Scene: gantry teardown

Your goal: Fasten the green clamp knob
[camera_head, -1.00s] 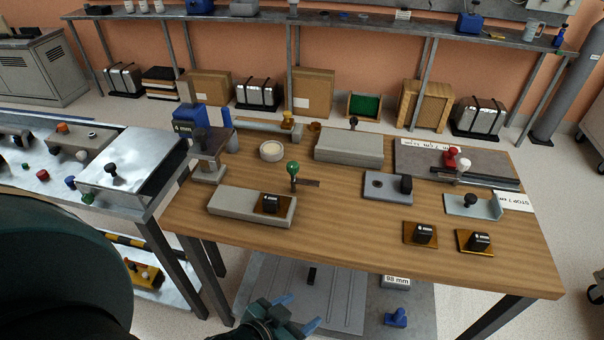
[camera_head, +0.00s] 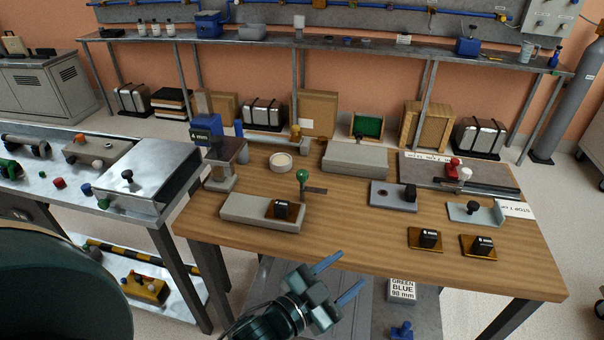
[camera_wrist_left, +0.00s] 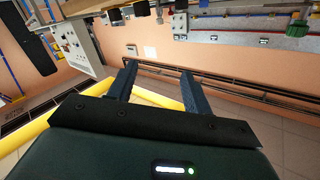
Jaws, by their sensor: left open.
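The green clamp knob (camera_head: 302,176) is a round ball on a short dark stem, upright near the left middle of the wooden table (camera_head: 340,225). A flat dark bar (camera_head: 315,190) sticks out to the right at its stem. The knob stands just behind a long grey block (camera_head: 236,208). My left gripper (camera_head: 341,277) is open and empty, in front of the table's near edge and below and right of the knob. In the left wrist view its two fingers (camera_wrist_left: 158,88) are apart with nothing between them. My right gripper is not in view.
A black-knobbed orange plate (camera_head: 283,210) sits on the grey block. A grey box (camera_head: 355,158), a white round dish (camera_head: 281,161) and a grey clamp post (camera_head: 222,170) stand behind. Two more black-knobbed plates (camera_head: 428,239) (camera_head: 480,246) lie front right. The table's front middle is clear.

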